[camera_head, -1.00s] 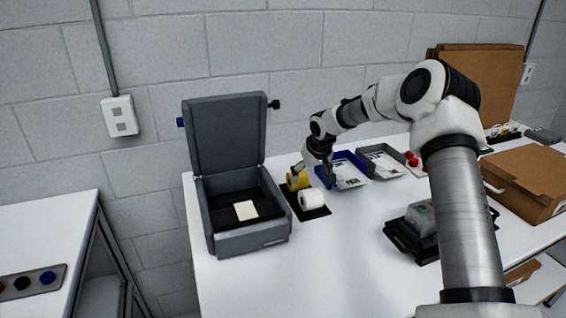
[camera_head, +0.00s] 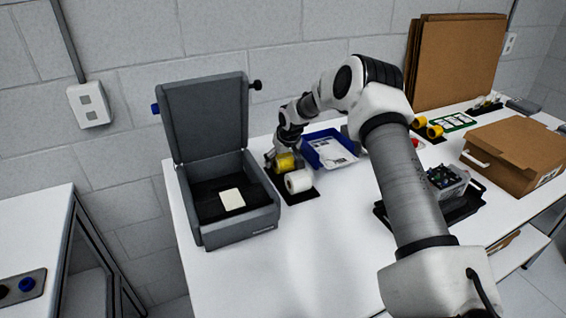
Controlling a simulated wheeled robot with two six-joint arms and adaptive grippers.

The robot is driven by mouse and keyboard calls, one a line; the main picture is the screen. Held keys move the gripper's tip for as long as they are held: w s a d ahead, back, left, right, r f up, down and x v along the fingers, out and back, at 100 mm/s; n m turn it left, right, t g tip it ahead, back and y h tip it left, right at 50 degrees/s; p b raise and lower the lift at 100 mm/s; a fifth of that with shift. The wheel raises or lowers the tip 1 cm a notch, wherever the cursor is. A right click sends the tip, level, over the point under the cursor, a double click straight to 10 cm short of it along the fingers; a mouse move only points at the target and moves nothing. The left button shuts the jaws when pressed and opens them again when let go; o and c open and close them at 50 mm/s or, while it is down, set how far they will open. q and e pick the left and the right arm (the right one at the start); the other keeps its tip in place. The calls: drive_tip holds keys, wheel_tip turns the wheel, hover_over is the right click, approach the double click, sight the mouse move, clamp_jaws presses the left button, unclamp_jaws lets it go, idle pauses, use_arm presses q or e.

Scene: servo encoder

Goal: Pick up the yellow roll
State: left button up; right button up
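The yellow roll (camera_head: 285,163) lies on a small black mat (camera_head: 303,197) on the white table, right of the open grey box. A white roll (camera_head: 298,181) lies just in front of it. My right gripper (camera_head: 282,157) is at the yellow roll, reaching down from behind it. One finger shows at the roll's left side. The other finger is hard to make out, so I cannot tell whether the gripper grips the roll. My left gripper is not in view.
The grey box (camera_head: 240,222) stands open at left with a pale card (camera_head: 231,199) inside. A blue tray (camera_head: 310,146) with papers is close right of the gripper. More yellow rolls (camera_head: 434,131) and a cardboard box (camera_head: 518,152) are farther right. The table's front middle is clear.

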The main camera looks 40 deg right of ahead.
drive_tip(key=c, duration=1)
drive_tip(key=shift+o, duration=0.2)
